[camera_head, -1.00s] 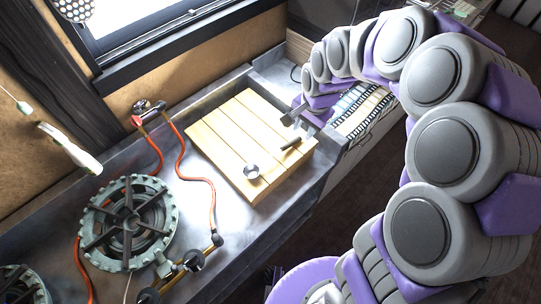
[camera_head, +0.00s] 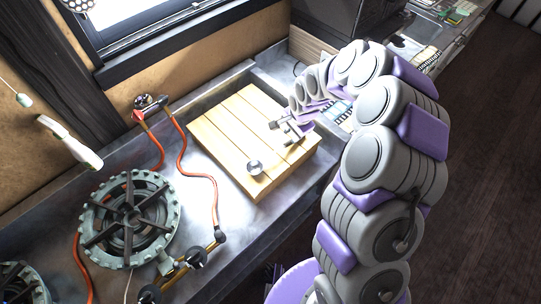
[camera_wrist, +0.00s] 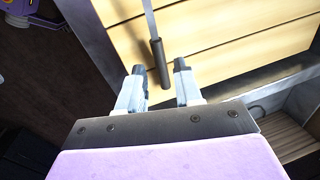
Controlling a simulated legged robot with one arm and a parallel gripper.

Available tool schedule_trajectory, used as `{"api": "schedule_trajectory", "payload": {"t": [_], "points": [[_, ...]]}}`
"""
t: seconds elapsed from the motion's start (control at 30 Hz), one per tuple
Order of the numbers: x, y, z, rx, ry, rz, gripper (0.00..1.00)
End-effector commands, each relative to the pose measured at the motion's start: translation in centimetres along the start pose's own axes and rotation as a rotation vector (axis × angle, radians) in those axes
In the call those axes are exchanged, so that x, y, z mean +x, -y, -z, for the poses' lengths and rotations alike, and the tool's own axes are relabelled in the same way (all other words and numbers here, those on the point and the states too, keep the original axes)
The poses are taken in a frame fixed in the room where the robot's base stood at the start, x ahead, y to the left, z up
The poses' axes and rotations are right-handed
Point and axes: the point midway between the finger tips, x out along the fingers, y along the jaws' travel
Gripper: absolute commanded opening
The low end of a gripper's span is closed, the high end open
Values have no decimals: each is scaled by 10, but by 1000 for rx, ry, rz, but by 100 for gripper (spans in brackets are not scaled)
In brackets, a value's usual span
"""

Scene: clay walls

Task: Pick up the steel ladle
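The steel ladle lies on the pale wooden board (camera_head: 222,137). Its round bowl (camera_head: 254,167) shows near the board's front edge. In the wrist view its thin steel shaft (camera_wrist: 151,20) runs into a dark handle (camera_wrist: 160,64), which points toward my gripper. My gripper (camera_head: 281,131) is over the right part of the board. In the wrist view my gripper (camera_wrist: 159,70) is open, with the handle's end in line with the gap between its fingertips. Nothing is gripped. In the head view the gripper partly hides the handle.
The board rests in a grey metal counter (camera_head: 215,100) with a raised rim. A round cast burner (camera_head: 130,218), orange hoses (camera_head: 184,160) and valves (camera_head: 197,257) lie to its left. A window (camera_head: 160,20) is behind. Dark floor (camera_head: 480,170) is open at right.

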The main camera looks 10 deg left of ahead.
Motion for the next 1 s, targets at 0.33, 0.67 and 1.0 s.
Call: {"api": "schedule_trajectory", "payload": {"t": [0.33,0.67,1.0], "points": [[28,0,3,1,1,4,35],[66,4,2,0,0,1,35],[66,2,5,0,1,4,27]]}}
